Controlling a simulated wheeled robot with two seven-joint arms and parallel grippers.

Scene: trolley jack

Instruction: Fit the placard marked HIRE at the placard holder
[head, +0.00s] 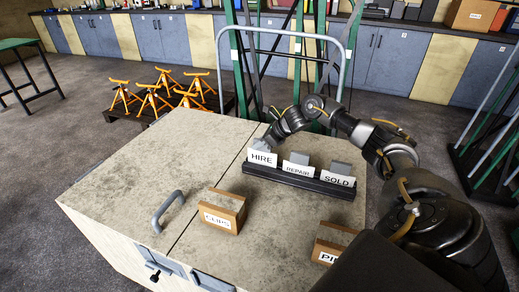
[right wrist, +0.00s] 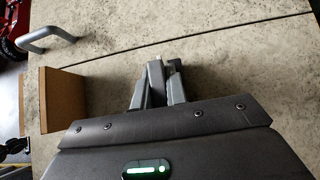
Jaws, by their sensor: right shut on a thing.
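The white placard marked HIRE (head: 261,158) stands at the left end of a long black rack (head: 298,184) on the worktop. The REPAIR (head: 297,169) and SOLD (head: 337,181) placards stand to its right in the same rack, each with a grey block behind it. My right gripper (head: 263,146) is at the HIRE placard's top from behind and is shut on it. In the right wrist view the fingers (right wrist: 158,84) are close together, and the placard's face is hidden. I cannot make out a separate placard holder. My left gripper is not in view.
A wooden CLIPS box (head: 225,211) and another wooden box (head: 330,243) stand on the worktop (head: 130,170), nearer me. A grey handle (head: 168,211) is at left. A grey tubular frame (head: 219,75) rises behind; orange stands (head: 150,98) are beyond.

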